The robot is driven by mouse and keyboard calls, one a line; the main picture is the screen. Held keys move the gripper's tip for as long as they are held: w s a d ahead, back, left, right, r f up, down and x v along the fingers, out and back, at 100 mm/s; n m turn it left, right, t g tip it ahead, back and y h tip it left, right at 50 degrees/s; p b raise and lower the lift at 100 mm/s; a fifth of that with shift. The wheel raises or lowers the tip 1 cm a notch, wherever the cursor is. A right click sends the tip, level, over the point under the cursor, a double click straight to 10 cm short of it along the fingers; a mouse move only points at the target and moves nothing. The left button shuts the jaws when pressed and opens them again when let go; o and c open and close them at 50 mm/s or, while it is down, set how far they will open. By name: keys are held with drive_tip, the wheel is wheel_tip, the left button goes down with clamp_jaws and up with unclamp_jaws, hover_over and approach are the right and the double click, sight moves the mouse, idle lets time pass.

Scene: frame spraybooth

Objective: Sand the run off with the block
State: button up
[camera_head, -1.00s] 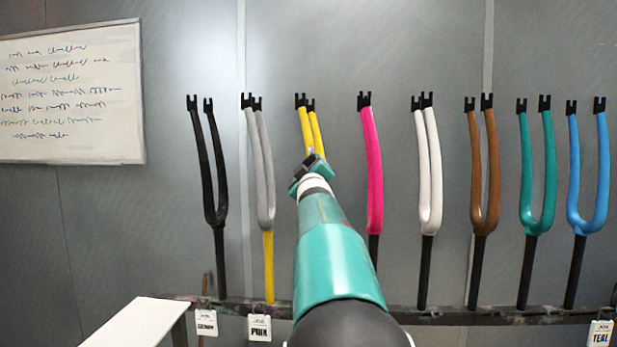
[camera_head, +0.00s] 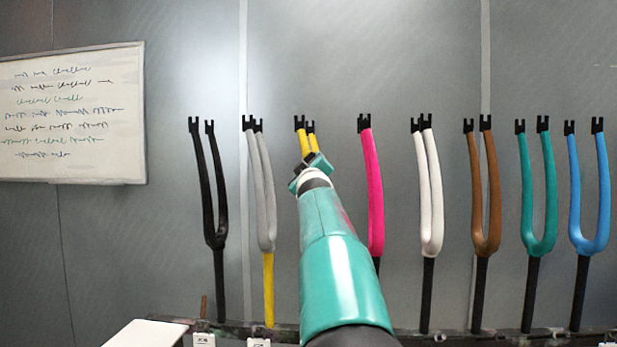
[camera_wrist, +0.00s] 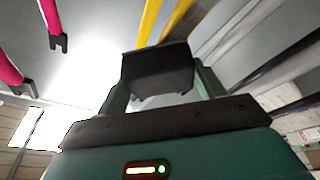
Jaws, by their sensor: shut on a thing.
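My gripper (camera_wrist: 160,95) is shut on a dark block (camera_wrist: 158,68), which sits between its green fingers in the wrist view. In the head view my gripper (camera_head: 311,170) is in front of the yellow fork (camera_head: 304,142), a little below its black tips. My arm hides the fork's lower part. The yellow fork's legs also show beyond the block in the wrist view (camera_wrist: 150,20). I cannot tell whether the block touches the paint. I cannot make out a run on the fork.
A grey-and-yellow fork (camera_head: 266,190) stands close left and a pink fork (camera_head: 373,190) close right. Black, white, brown, teal and blue forks stand along the same rack (camera_head: 455,340). A whiteboard (camera_head: 70,120) hangs at left. A pale surface (camera_head: 147,334) is at lower left.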

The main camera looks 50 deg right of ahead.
drive_tip(key=shift+d+r, duration=0.15)
drive_tip(key=shift+r, duration=0.3)
drive_tip(key=shift+w+f, duration=0.1)
drive_tip(key=shift+f, duration=0.5)
wheel_tip(320, 180, down, 14)
drive_tip(key=s, duration=0.1)
drive_tip(key=shift+a+r, duration=0.25)
drive_tip(key=shift+a, duration=0.1)
idle(0.7)
drive_tip(key=shift+s, duration=0.1)
drive_tip(key=s+a, duration=0.3)
drive_tip(key=a, duration=0.2)
drive_tip(key=shift+r, duration=0.3)
